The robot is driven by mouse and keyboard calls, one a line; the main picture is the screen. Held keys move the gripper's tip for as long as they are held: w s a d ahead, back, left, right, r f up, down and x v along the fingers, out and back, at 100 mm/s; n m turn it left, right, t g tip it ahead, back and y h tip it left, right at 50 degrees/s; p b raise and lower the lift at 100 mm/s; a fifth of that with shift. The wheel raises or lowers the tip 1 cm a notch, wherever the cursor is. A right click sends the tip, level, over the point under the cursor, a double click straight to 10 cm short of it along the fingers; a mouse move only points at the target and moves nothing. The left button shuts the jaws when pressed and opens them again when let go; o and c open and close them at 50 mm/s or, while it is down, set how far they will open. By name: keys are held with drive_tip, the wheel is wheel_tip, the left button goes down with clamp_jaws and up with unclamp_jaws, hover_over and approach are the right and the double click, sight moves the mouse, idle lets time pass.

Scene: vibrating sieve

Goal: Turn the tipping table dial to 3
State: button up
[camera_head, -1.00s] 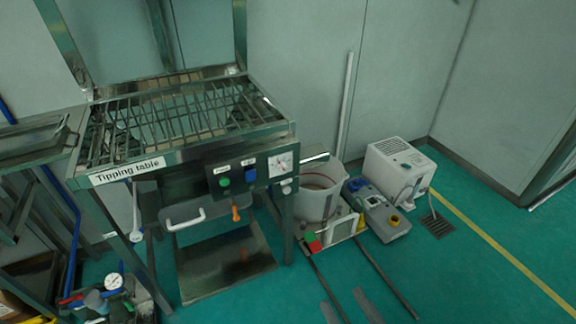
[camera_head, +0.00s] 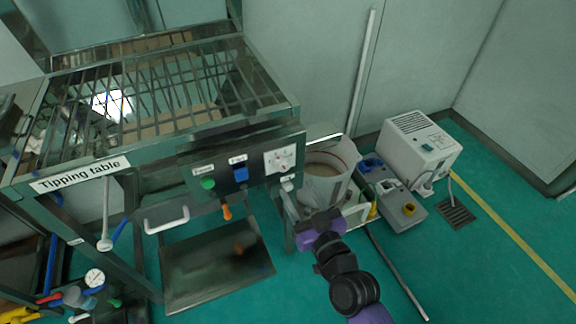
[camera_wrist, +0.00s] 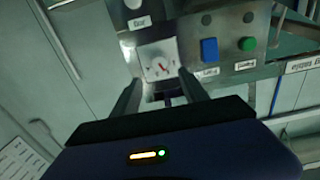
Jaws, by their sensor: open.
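The tipping table (camera_head: 150,95) is a metal frame with a barred top and a white label on its front. Its control panel holds a green button (camera_head: 208,184), a blue switch (camera_head: 240,173) and a white dial (camera_head: 280,160) with a red pointer. In the wrist view the dial (camera_wrist: 158,62) appears upside down, just beyond my gripper. My gripper (camera_wrist: 160,84) is open and empty, its two dark fingers spread below the dial and apart from it as far as I can see. In the head view my gripper (camera_head: 312,228) is low and right of the panel. I cannot read the dial's numbers.
A white bucket (camera_head: 328,172) stands right of the table, close behind my arm. A grey-blue device (camera_head: 400,203) and a white box unit (camera_head: 420,145) stand farther right. An orange handle (camera_head: 227,212) hangs below the panel.

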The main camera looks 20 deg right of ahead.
sight(285, 168)
drive_tip(key=shift+w+p, duration=0.75)
drive_tip(key=shift+w, duration=3.15)
drive_tip(key=shift+c, duration=0.4)
clamp_jaws()
